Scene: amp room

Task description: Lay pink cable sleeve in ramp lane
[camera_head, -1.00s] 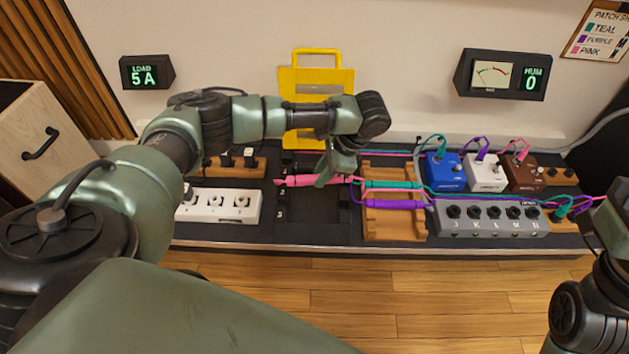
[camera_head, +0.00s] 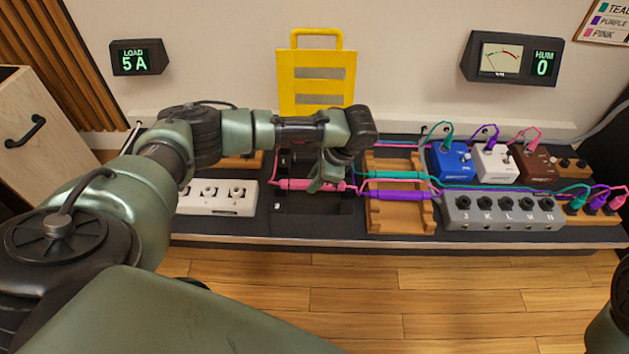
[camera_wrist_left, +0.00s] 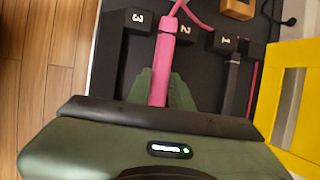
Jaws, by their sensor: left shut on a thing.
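The pink cable sleeve (camera_head: 295,184) lies lengthwise at the black ramp (camera_head: 300,205), with a thin pink cable leading off its right end. My left gripper (camera_head: 326,184) is over the ramp, shut on the sleeve near its right part. In the left wrist view the sleeve (camera_wrist_left: 164,62) runs between the ramp blocks marked 3 (camera_wrist_left: 137,18) and 2 (camera_wrist_left: 186,30), close beside the 2. Its lower end is hidden by my gripper's body there. I cannot tell whether it touches the lane floor. My right gripper is out of view.
A wooden rack (camera_head: 400,218) right of the ramp holds a teal sleeve (camera_head: 390,175) and a purple sleeve (camera_head: 402,195). A white power strip (camera_head: 215,200) stands left. Pedals and a grey jack box (camera_head: 500,213) stand right. A yellow panel (camera_head: 316,80) stands behind.

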